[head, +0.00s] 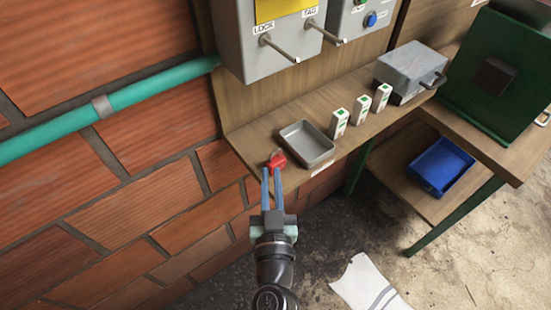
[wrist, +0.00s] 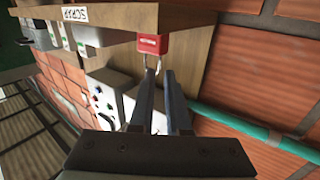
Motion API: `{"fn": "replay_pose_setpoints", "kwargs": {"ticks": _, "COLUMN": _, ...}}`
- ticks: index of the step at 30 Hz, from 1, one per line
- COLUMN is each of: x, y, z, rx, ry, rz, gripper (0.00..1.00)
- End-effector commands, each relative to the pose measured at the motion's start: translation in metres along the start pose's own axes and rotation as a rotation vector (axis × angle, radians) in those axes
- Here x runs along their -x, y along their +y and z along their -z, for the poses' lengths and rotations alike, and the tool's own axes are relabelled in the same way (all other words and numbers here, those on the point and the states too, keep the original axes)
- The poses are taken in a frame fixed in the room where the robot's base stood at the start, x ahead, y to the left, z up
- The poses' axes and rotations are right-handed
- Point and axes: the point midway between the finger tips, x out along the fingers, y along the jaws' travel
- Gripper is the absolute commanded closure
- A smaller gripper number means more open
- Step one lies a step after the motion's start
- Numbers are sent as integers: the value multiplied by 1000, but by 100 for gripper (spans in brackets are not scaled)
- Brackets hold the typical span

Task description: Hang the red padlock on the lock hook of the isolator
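The red padlock (head: 277,160) is at the near left end of the wooden shelf, beside a grey tray. In the wrist view the padlock (wrist: 152,44) shows its red body, with its silver shackle toward my fingertips. My gripper (head: 271,170) is just in front of the padlock, its two blue fingers apart with a narrow gap. The wrist view shows my fingertips (wrist: 160,71) close to the shackle; I cannot tell whether they touch it. The lock hook (head: 279,48) is a bare metal peg under the LOCK label on the grey isolator box (head: 240,62), above the shelf.
A second peg (head: 326,34) marked TAG is right of the lock hook. The grey tray (head: 306,146), several white-green blocks (head: 361,109) and a metal box (head: 408,72) stand on the shelf (head: 250,135). A teal pipe (head: 150,90) runs along the brick wall at left.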

Motion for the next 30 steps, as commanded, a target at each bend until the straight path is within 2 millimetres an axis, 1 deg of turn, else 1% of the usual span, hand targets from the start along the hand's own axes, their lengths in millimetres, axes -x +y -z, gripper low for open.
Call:
{"fn": "replay_pose_setpoints", "kwargs": {"ticks": 5, "x": -9, "y": 0, "z": 0, "rx": -2, "ry": 0, "rz": 1, "gripper": 86}}
{"fn": "replay_pose_setpoints", "kwargs": {"ticks": 8, "x": -20, "y": 0, "z": 1, "rx": -2, "ry": 2, "rz": 1, "gripper": 86}}
{"fn": "replay_pose_setpoints", "kwargs": {"ticks": 12, "x": -40, "y": 1, "z": 1, "rx": -3, "ry": 1, "rz": 1, "gripper": 86}}
{"fn": "replay_pose_setpoints", "kwargs": {"ticks": 16, "x": -53, "y": 1, "z": 0, "rx": -2, "ry": 1, "rz": 2, "gripper": 86}}
{"fn": "replay_pose_setpoints", "kwargs": {"ticks": 19, "x": -57, "y": 1, "z": 0, "rx": 0, "ry": 0, "rz": 1, "gripper": 86}}
{"fn": "replay_pose_setpoints", "kwargs": {"ticks": 25, "x": -57, "y": 1, "z": 0, "rx": 0, "ry": 0, "rz": 1, "gripper": 86}}
{"fn": "replay_pose_setpoints", "kwargs": {"ticks": 26, "x": -57, "y": 1, "z": 0, "rx": 0, "ry": 0, "rz": 1, "gripper": 87}}
{"fn": "replay_pose_setpoints", "kwargs": {"ticks": 28, "x": -57, "y": 1, "z": 0, "rx": 0, "ry": 0, "rz": 1, "gripper": 100}}
{"fn": "replay_pose_setpoints", "kwargs": {"ticks": 30, "x": -57, "y": 1, "z": 0, "rx": 0, "ry": 0, "rz": 1, "gripper": 100}}
